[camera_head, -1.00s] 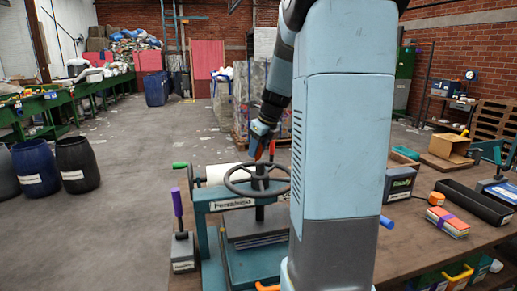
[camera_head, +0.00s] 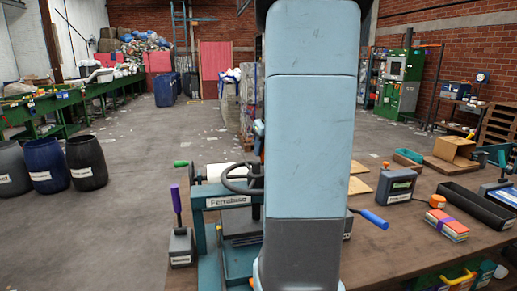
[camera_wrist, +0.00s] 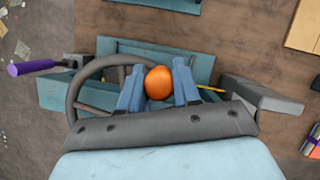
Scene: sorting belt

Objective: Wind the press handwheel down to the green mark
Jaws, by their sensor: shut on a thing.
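The press (camera_head: 208,221) is a teal frame with a name label, standing on the table's left part. Its dark grey handwheel (camera_head: 228,183) lies level on top, its right side hidden behind my arm. In the wrist view the handwheel rim (camera_wrist: 76,98) curves around at left. My gripper (camera_wrist: 158,90) is shut on a round orange knob (camera_wrist: 158,82) over the wheel, its two blue fingers on either side of it. In the head view my arm hides the gripper. I cannot make out a green mark on the press.
A purple-handled tool (camera_head: 177,215) stands left of the press. A green-tipped handle (camera_head: 181,164) and white roller sit behind. A blue-handled lever (camera_head: 372,218) is to the right. A dark tray (camera_head: 474,206) and a box (camera_head: 452,151) lie farther right. Barrels (camera_head: 87,163) stand at left.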

